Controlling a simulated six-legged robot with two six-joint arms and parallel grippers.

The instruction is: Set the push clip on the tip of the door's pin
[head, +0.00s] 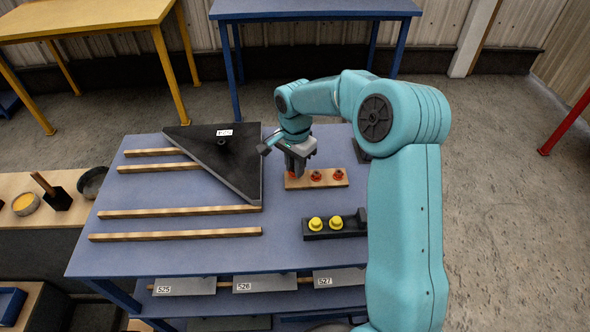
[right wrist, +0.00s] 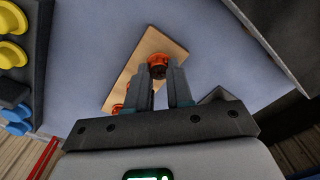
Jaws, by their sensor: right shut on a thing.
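The door looks to be the dark triangular panel (head: 215,165) lying on wooden strips on the blue table. A small dark pin (head: 221,142) stands near its middle. Orange-red push clips (head: 315,175) sit in a row on a wooden block (head: 325,184) right of the panel. My right gripper (head: 294,170) points down over the block's left end. In the right wrist view its fingers are shut on one orange clip (right wrist: 158,62), at the end of the block (right wrist: 175,52). I cannot tell whether this clip is lifted. My left gripper is not in view.
A black holder (head: 345,232) with yellow knobs (head: 315,223) stands in front of the block. Bare wooden strips (head: 180,211) lie at the table's left. Labelled grey bins (head: 264,284) sit on the shelf below. The blue table top (head: 280,255) is clear at the front.

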